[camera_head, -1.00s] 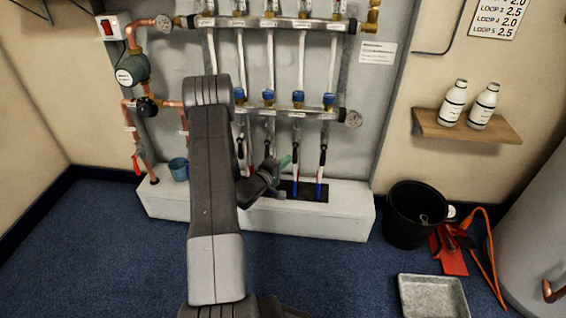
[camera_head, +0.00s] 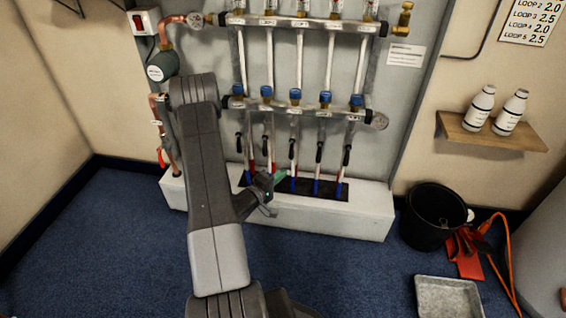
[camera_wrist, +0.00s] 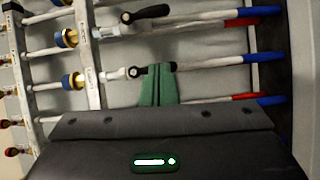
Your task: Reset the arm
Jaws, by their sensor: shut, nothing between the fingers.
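My gripper (camera_head: 279,177) is in front of the lower part of the manifold, just above the white plinth. In the wrist view its green fingers (camera_wrist: 158,86) are together, with nothing held between them. They point toward the pipes and a black valve handle (camera_wrist: 150,13). The manifold's lower bar (camera_head: 281,104) with several blue caps runs above my gripper in the head view. Several pipes with black handles (camera_head: 292,148) hang below that bar. My arm covers part of the left side of the manifold.
The white plinth (camera_head: 330,212) stands below the pipes. A black bucket (camera_head: 430,220), a grey tray (camera_head: 448,298) and a red tool with orange cord (camera_head: 466,258) are on the floor at right. Two white bottles (camera_head: 480,108) stand on a wooden shelf (camera_head: 490,136). Blue carpet in front is clear.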

